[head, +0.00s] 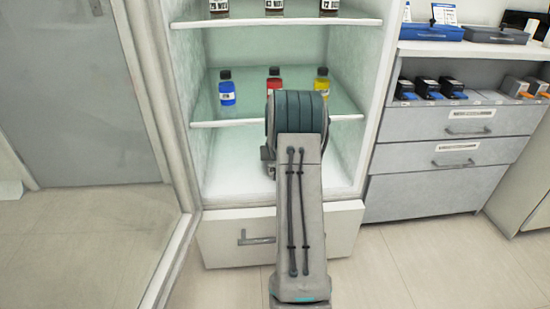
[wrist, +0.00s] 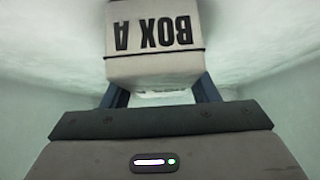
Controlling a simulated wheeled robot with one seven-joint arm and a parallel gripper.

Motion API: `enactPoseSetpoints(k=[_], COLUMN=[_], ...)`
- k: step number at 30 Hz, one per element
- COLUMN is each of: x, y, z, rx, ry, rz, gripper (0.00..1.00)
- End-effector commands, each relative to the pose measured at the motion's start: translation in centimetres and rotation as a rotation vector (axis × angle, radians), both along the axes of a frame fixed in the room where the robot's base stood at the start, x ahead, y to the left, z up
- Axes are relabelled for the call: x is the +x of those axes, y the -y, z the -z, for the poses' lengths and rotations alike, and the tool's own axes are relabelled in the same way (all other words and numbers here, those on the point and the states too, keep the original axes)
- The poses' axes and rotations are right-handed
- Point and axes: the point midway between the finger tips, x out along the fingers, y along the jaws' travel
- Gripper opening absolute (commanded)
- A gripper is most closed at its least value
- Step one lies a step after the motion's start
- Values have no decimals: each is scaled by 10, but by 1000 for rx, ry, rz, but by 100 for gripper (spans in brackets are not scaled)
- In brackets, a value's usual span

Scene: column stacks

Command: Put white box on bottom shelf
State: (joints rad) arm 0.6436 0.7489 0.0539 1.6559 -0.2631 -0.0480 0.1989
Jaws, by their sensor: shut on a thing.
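The white box (wrist: 155,67), with "BOX A" lettering that reads upside down, is in the wrist view, between the two blue fingers of my gripper (wrist: 160,92). My gripper is shut on it. In the head view my arm hides both the gripper and the box. The bottom shelf (head: 232,176) is the bare white floor of the open cabinet, and my arm reaches into that space. I cannot tell whether the box touches the shelf.
The shelf above (head: 205,124) holds a blue bottle (head: 227,88), a red bottle (head: 273,80) and a yellow bottle (head: 321,82), close to my arm. A drawer (head: 220,238) lies below the bottom shelf. A glass door (head: 160,120) stands open at left.

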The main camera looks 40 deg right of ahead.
Motion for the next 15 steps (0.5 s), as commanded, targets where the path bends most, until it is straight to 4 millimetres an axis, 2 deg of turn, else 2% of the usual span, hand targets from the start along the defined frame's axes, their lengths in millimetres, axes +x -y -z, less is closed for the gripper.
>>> enactPoseSetpoints(k=[6, 7, 8, 9, 15], x=[0, 0, 0, 0, 0], y=[0, 0, 0, 0, 0], z=[4, 3, 3, 3, 3], rx=[-1, 0, 0, 0, 0], ry=[1, 0, 0, 0, 0], rz=[0, 0, 0, 0, 0], gripper=[20, 63, 71, 76, 76])
